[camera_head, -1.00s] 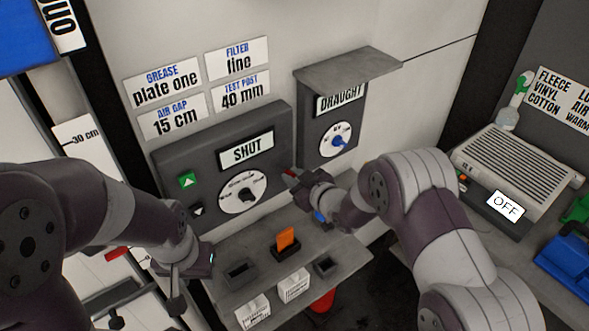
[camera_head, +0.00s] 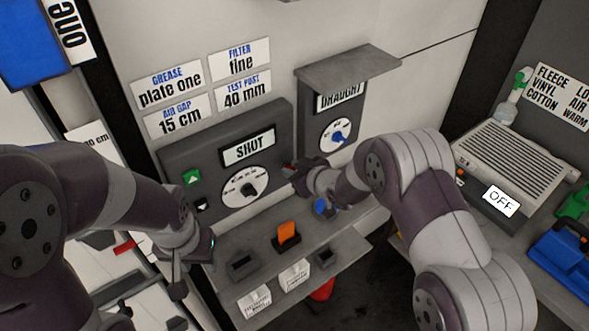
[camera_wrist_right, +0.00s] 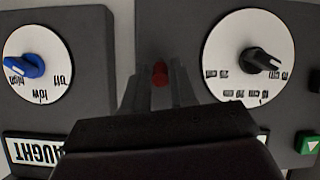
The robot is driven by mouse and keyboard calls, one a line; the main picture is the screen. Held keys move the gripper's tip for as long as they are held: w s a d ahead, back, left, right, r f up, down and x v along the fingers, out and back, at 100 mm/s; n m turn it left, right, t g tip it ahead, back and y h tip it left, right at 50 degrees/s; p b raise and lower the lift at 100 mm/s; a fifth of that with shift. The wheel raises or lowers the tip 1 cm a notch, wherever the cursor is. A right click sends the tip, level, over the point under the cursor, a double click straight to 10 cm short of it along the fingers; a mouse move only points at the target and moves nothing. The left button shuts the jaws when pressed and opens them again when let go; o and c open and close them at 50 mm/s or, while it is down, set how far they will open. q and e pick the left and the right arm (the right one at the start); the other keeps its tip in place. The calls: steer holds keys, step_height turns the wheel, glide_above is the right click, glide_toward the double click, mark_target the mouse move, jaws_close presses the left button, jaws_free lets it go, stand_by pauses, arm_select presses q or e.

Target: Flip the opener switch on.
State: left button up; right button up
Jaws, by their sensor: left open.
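The opener panel (camera_head: 212,153) is a dark box on the wall with a display reading SHUT (camera_head: 248,149) and a round dial with a black knob (camera_head: 248,189). A small red part (camera_wrist_right: 160,73) shows at the panel's edge in the right wrist view. My right gripper (camera_wrist_right: 160,88) is beside the panel, its fingers on either side of the red part; whether they touch it I cannot tell. In the head view my right gripper (camera_head: 297,174) partly hides that spot. My left gripper (camera_head: 177,288) is open and empty at lower left, pointing down, away from the panel.
A draught box (camera_head: 312,125) with a blue knob (camera_head: 338,136) under a grey ledge (camera_head: 349,64) stands close right of my right gripper. Below is a shelf (camera_head: 225,276) with an orange piece (camera_head: 287,234). A grey unit (camera_head: 523,160) reading OFF stands at right.

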steer(key=shift+o, duration=0.8)
steer(key=shift+s+d+r, duration=0.15)
steer(key=shift+s+r, duration=0.05)
steer(key=b+v, duration=0.2)
steer(key=v, duration=1)
steer(key=shift+b, duration=0.3)
